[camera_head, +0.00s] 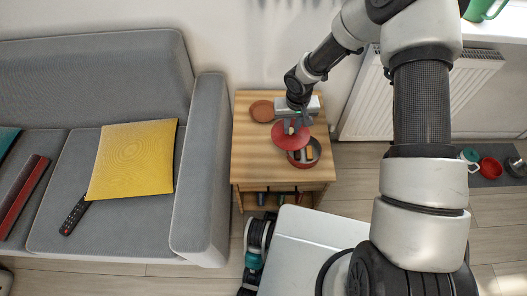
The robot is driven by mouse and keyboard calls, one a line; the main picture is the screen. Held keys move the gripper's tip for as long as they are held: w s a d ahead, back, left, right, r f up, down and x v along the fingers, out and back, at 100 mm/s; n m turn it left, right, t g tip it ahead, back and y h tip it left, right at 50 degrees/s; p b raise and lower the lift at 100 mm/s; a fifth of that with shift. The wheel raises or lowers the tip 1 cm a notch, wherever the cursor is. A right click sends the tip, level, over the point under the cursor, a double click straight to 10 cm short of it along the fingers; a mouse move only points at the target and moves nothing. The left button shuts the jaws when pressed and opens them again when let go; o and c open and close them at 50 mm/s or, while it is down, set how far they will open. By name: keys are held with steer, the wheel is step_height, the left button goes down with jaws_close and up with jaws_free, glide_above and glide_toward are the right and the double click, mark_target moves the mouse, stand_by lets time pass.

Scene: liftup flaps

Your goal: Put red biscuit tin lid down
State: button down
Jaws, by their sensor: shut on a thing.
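The red biscuit tin lid (281,138) is a round red disc in the head view, above the wooden side table. My gripper (292,128) points down over it and is shut on the lid near its top. The open red biscuit tin (308,157) stands on the table just right of and below the lid in the picture. Something dark and something tan show inside it. The lid overlaps the tin's upper left edge in the picture; I cannot tell how far above the table it is.
A brown round dish (262,111) lies on the wooden side table (250,165) left of my gripper. A grey sofa (205,175) stands close on the left. A radiator (365,105) is behind on the right. The table's front left part is clear.

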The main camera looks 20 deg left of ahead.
steer(key=s+a+f+n, duration=0.1)
steer(key=s+a+n, duration=0.15)
steer(key=a, duration=0.25)
steer(key=s+a+f+n, duration=0.1)
steer(key=a+f+n, duration=0.15)
steer(key=a, duration=0.35)
steer(key=shift+n+g+y, duration=0.3)
steer(key=shift+n, duration=0.2)
steer(key=shift+s+a+f+b, duration=0.15)
steer(key=shift+f+b, duration=0.6)
steer(key=shift+f, duration=1.55)
steer(key=shift+s+f+b, duration=0.2)
steer(key=shift+f+b, duration=0.55)
steer(key=shift+f, duration=1.5)
steer(key=shift+f, duration=0.1)
steer(key=shift+f+b, duration=0.15)
steer(key=shift+b, duration=0.15)
steer(key=c, duration=1.7)
jaws_free()
steer(key=shift+o, duration=0.2)
step_height(320, 180, up, 12)
steer(key=d+p, duration=0.1)
steer(key=p, duration=0.2)
steer(key=shift+s+r+p, duration=0.25)
steer(key=shift+s+p, duration=0.1)
steer(key=shift+s, duration=0.1)
